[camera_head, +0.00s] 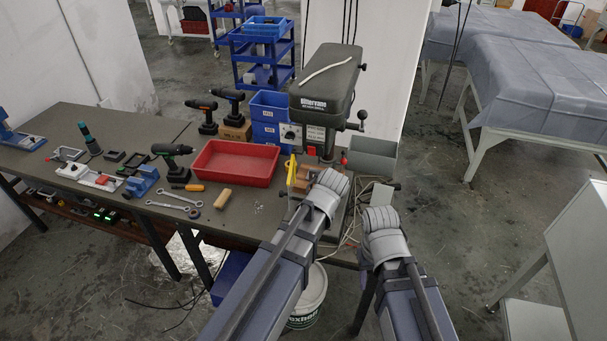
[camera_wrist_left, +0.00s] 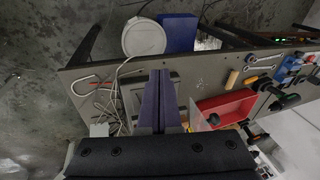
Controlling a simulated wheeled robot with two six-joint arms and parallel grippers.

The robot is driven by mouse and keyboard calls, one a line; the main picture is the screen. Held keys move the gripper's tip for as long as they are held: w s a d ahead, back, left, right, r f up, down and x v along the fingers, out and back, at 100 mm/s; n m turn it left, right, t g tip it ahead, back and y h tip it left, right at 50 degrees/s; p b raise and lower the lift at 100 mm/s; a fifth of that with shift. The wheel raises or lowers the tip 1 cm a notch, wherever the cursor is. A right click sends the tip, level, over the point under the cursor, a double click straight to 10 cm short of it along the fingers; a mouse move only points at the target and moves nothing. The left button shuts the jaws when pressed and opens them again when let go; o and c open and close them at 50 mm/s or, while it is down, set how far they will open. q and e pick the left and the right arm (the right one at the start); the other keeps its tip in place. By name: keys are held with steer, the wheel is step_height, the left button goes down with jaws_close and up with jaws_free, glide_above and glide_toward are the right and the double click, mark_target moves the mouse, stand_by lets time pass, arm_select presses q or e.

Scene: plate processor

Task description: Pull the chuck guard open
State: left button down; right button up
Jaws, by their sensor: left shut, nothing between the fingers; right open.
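The chuck guard (camera_head: 291,172) shows only as an upright yellow edge below the head of the drill press (camera_head: 325,90). I cannot tell how far it is swung. My left gripper (camera_wrist_left: 160,76) is shut and empty, its two dark fingers together over the press base in the left wrist view. In the head view the left wrist (camera_head: 328,190) hides its fingertips, just right of the yellow edge; touching or apart I cannot tell. My right gripper (camera_head: 380,214) is open and empty, right of the left one, its fingers mostly hidden by its own wrist.
A red tray (camera_head: 235,163) stands on the bench left of the press, with tools farther left. Blue bins (camera_head: 268,118) stand behind, and a grey bin (camera_head: 372,158) at right. Loose cables lie by a small grey box (camera_head: 380,193). A white bucket (camera_head: 308,300) is below the bench.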

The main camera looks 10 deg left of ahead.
arm_select(q)
steer(key=w+d+r+n+t+y+p, duration=0.2)
steer(key=w+d+r+y+p, duration=0.1)
steer(key=w+r, duration=0.6)
arm_select(e)
step_height(320, 180, up, 5)
arm_select(q)
steer(key=w+a+f+b, duration=0.3)
steer(key=a+f+b, duration=0.5)
steer(key=a, duration=0.1)
steer(key=shift+a+f, duration=0.15)
steer(key=shift+f, duration=0.15)
arm_select(e)
step_height(320, 180, down, 8)
arm_select(q)
steer(key=shift+s, duration=0.1)
steer(key=w+a+m+t+h, duration=0.1)
steer(key=a+m, duration=0.4)
steer(key=a, duration=0.7)
steer(key=shift+w+m+t+h, duration=0.25)
steer(key=shift+m+t+h, duration=0.15)
steer(key=shift+t+h, duration=0.5)
steer(key=shift+a, duration=0.1)
